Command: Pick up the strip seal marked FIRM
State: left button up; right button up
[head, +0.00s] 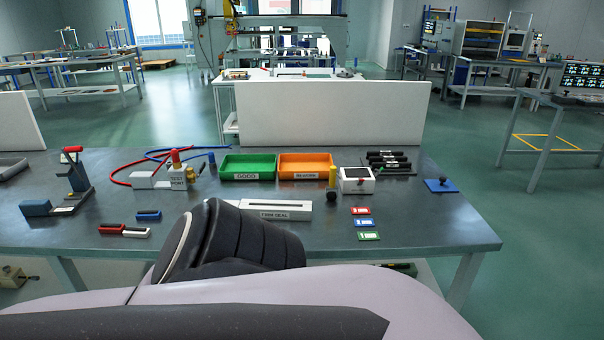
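A long white block (297,214) with a label that seems to read FIRM SEAL stands on the grey table, in front of the green and orange bins. A thin dark line runs along its top; I cannot tell whether it is a strip seal or an empty slot. My dark arm link in the foreground covers the area left of and in front of the block, and may hide its left end. Neither of my grippers shows in the head view.
Behind the block are a green bin (247,178) and an orange bin (305,176). A yellow cylinder (332,176) and a white box (356,181) stand to the right. Coloured cards (365,223) lie right of the block. The table's right front (440,225) is clear.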

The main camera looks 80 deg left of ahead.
aim_at(380, 159)
jog(key=j+u, duration=0.1)
jog(key=u, duration=2.6)
jog(key=i+l+z, duration=0.5)
jog(key=i+l, duration=0.15)
jog(key=l, duration=0.1)
